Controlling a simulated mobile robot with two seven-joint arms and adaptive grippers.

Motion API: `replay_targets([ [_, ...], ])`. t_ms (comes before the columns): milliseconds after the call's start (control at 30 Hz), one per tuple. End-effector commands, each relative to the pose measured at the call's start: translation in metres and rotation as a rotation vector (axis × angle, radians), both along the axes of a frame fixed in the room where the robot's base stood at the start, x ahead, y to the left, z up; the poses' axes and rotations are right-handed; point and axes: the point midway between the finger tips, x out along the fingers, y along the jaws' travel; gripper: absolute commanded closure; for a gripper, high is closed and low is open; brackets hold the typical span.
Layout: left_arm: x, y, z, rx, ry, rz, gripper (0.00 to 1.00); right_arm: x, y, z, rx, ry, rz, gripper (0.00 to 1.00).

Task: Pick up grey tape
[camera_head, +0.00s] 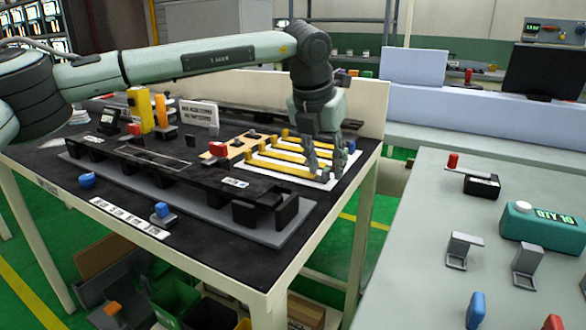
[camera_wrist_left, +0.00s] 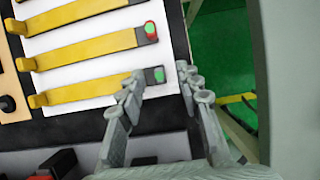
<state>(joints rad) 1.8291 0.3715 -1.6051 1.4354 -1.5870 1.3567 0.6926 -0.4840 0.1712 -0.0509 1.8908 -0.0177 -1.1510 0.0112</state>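I cannot make out a thing that is clearly grey tape in either view. My left gripper (camera_head: 325,172) reaches down at the right end of the black table, over the edge of a white sheet. In the left wrist view its fingers (camera_wrist_left: 162,75) are spread apart with nothing held between them. The dark end of a yellow strip (camera_wrist_left: 85,93), with a green spot, shows between the fingertips. I cannot tell how far above it they are. My right gripper is in neither view.
Several yellow strips lie on the white sheet (camera_wrist_left: 95,62). A long black fixture (camera_head: 180,170) stands along the table's front. A low cream panel (camera_head: 265,98) borders the back. A grey table (camera_head: 430,255) at right holds a green box (camera_head: 545,235), with an aisle between the tables.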

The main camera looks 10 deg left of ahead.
Motion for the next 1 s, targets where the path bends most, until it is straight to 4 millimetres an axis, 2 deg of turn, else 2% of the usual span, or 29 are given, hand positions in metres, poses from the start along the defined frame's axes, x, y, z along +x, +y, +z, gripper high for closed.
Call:
replay_targets([
  [267, 0.0018, -0.0005, -0.004, 0.0, -0.001, 0.0, 0.66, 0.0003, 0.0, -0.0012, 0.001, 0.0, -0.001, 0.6],
  [533, 0.0017, -0.0004, -0.0036, 0.0, -0.001, 0.0, 0.99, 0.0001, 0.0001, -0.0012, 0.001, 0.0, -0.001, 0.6],
  [867, 0.0017, -0.0003, -0.003, -0.001, -0.001, 0.001, 1.0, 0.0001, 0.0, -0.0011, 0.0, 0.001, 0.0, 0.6],
  [1000, 0.002, -0.0004, 0.0031, 0.0, -0.002, 0.001, 1.0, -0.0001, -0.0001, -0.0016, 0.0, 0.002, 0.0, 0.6],
])
